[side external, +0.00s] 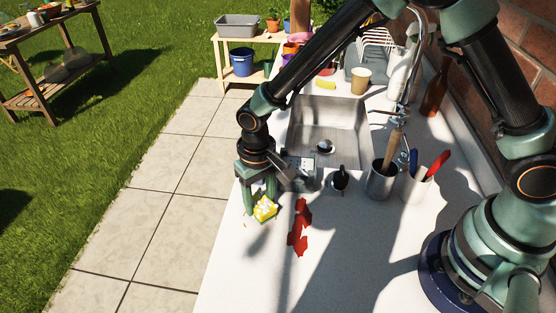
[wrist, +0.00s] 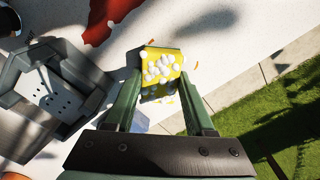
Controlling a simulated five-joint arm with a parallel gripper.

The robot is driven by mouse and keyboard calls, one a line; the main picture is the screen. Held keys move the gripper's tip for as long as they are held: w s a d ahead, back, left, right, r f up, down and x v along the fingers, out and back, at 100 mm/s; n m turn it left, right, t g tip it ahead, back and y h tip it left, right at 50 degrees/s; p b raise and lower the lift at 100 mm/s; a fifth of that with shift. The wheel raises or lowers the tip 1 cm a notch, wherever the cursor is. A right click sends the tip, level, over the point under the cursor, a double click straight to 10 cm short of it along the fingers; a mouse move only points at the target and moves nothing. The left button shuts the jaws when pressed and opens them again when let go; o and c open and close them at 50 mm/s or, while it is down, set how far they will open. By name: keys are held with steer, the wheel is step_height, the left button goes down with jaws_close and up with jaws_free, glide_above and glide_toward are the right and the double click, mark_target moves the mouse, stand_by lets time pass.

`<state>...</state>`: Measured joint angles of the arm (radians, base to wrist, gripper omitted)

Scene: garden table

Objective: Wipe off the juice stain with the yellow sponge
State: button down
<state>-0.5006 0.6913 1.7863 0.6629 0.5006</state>
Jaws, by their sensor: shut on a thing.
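The yellow sponge (side external: 265,209) has white blobs on it that look like foam. My gripper (side external: 261,200) is shut on it near the counter's left edge, left of the stain. In the wrist view the sponge (wrist: 162,68) sits between the two fingertips (wrist: 160,85). I cannot tell whether the sponge touches the counter. The red juice stain (side external: 299,232) is an irregular streak on the white counter (side external: 250,275). Part of the stain (wrist: 100,18) also shows at the top of the wrist view.
A sink (side external: 330,122) lies behind the stain. A dark mug (side external: 340,179), a metal utensil cup (side external: 380,182) and another cup with a red handle (side external: 416,186) stand to the right. The counter's left edge drops to paving (side external: 150,225). The front counter is clear.

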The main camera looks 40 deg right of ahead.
steer(key=s+a, duration=0.3)
steer(key=shift+s, duration=0.1)
steer(key=shift+s+a, duration=0.65)
step_height(320, 180, up, 3)
steer(key=shift+w+f, duration=0.1)
steer(key=shift+f, duration=0.1)
steer(key=shift+r, duration=2.8)
steer(key=d+r, duration=0.4)
steer(key=d, duration=0.8)
steer(key=d+r, duration=0.5)
steer(key=d, duration=0.8)
